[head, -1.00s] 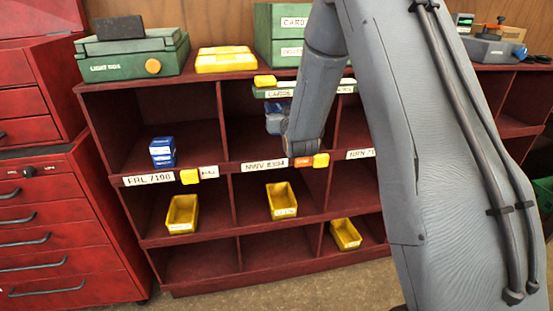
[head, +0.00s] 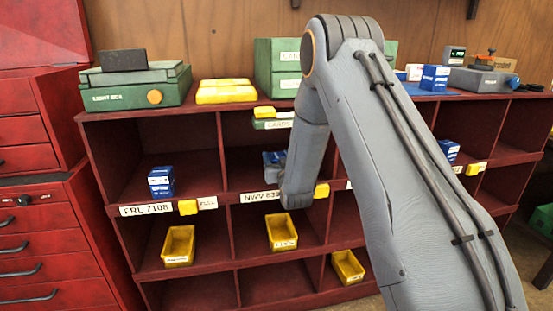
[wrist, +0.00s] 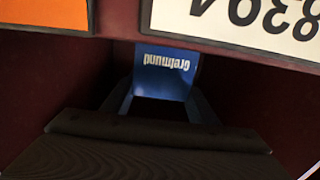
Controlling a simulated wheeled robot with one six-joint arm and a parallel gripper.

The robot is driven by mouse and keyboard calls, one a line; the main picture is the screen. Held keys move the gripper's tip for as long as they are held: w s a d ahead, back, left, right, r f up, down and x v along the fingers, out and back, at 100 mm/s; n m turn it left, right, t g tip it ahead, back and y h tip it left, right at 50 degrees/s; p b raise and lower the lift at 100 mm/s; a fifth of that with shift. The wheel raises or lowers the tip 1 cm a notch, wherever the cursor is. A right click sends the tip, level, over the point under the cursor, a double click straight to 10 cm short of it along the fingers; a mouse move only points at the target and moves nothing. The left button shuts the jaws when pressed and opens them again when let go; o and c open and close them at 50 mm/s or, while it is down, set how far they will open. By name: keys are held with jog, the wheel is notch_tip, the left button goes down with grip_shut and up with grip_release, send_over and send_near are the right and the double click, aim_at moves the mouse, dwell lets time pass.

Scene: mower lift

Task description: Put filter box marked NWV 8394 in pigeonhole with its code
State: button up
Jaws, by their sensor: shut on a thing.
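The blue filter box (wrist: 165,72), with white lettering upside down, is between the two fingers of my gripper (wrist: 160,103) in the wrist view. The gripper is shut on it. In the head view the box (head: 272,157) shows partly behind my arm, inside the upper middle pigeonhole. The code plate under that opening reads NWV 839 (head: 260,197), its end hidden by my arm. The wrist view shows the plate upside down, ending in 8394 (wrist: 250,18). The box's own code cannot be read. I cannot tell whether the box touches the pigeonhole floor.
Another blue box (head: 161,181) stands in the left pigeonhole, marked FRL 7108 (head: 146,210). Yellow bins (head: 281,231) sit in the row below. A green card drawer (head: 272,123) hangs at the top of the middle opening. More blue boxes (head: 435,78) stand on the shelf top.

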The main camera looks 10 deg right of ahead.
jog(key=shift+f, duration=0.25)
jog(key=shift+f, duration=0.2)
jog(key=o, duration=1.4)
